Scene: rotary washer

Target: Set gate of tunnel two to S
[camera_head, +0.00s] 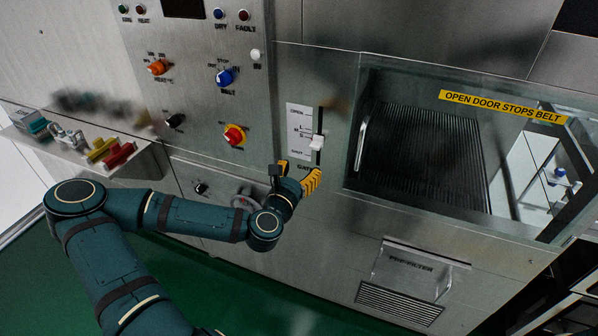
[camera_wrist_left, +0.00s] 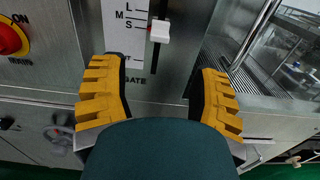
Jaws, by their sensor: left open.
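The gate control is a white slider knob (camera_head: 317,142) in a dark vertical slot beside a white scale plate (camera_head: 299,130). In the left wrist view the knob (camera_wrist_left: 159,32) sits about level with the S mark, below M and L. My left gripper (camera_head: 298,174) is just below the knob, in front of the panel. Its yellow fingers (camera_wrist_left: 158,70) are apart with nothing between them, and the knob shows above the gap between the tips, not touched. No tunnel number can be read. My right gripper is not in view.
A glass door (camera_head: 455,140) with a handle stands right of the slider, over a dark belt. A pre-filter cover (camera_head: 411,268) sits below. A shelf at left holds coloured items.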

